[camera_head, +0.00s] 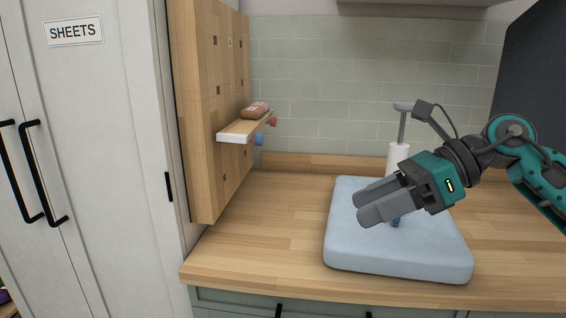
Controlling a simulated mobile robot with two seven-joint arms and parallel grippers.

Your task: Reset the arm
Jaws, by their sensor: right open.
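My right arm (530,165) comes in from the right edge, teal and dark grey. Its gripper (364,208) points left and slightly down over a light blue, folded towel-like block (400,255) on the wooden counter. The two grey fingers are open with nothing seen between them. They show in front of the block; I cannot tell how high above it they are. A small dark blue thing shows just below the gripper, mostly hidden. My left gripper is not in view.
A wooden panel with a small shelf (237,131) stands at the counter's left; a pinkish-brown item (256,109) lies on the shelf. A white cylinder (397,156) stands behind the block. A white cabinet labelled SHEETS (100,150) is at left. The counter (265,225) is clear left of the block.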

